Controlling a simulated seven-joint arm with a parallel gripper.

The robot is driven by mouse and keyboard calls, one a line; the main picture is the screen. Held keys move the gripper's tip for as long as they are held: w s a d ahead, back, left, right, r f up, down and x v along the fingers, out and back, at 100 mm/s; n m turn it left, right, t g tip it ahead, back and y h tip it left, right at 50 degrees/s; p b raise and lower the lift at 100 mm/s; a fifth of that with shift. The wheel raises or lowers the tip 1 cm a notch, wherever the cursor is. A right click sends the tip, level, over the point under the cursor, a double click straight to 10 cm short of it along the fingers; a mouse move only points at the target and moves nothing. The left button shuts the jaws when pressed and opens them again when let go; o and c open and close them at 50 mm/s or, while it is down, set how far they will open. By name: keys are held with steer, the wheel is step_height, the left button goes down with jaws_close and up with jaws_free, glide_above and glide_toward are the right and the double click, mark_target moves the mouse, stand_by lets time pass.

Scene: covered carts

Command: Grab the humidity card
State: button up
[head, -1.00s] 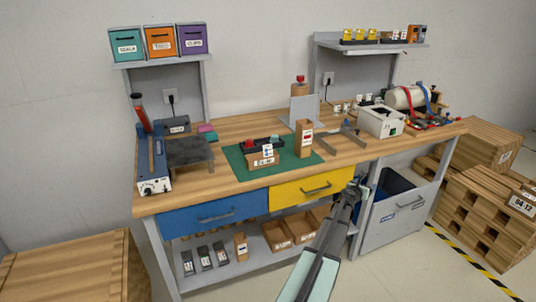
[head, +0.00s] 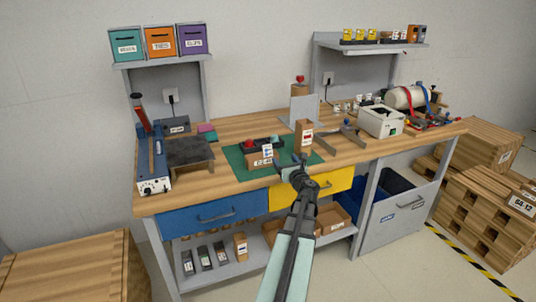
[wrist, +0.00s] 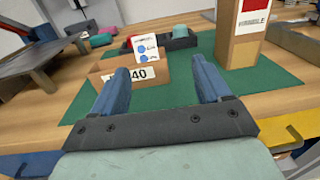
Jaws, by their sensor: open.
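The humidity card (wrist: 147,48) is a small white card with blue round spots, upright at the small brown carton (wrist: 158,85) on the green mat (wrist: 262,88). Whether it stands in the carton or against it, I cannot tell. In the head view the card (head: 267,153) shows just left of my gripper (head: 292,160). In the wrist view my gripper (wrist: 160,66) is open and empty, its two blue fingers spread, with the card and carton beyond and between them. The carton's lower part is partly hidden by the left finger.
A tall brown box (wrist: 241,40) with a red-and-white label stands right of the card. A black tray (wrist: 178,40) with coloured pieces lies behind it. The blue drawer (head: 214,213) and yellow drawer (head: 328,184) are below the bench top. The mat's front right part is clear.

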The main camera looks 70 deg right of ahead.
mark_target(267, 146)
steer(key=shift+w+a+n+t+y, duration=0.3)
steer(key=shift+w+a+t, duration=0.1)
steer(key=shift+w+a, duration=0.4)
steer(key=x, duration=1.4)
steer(key=shift+r, duration=0.15)
steer(key=shift+s, duration=0.1)
steer(key=c, duration=1)
steer(key=shift+c, duration=0.2)
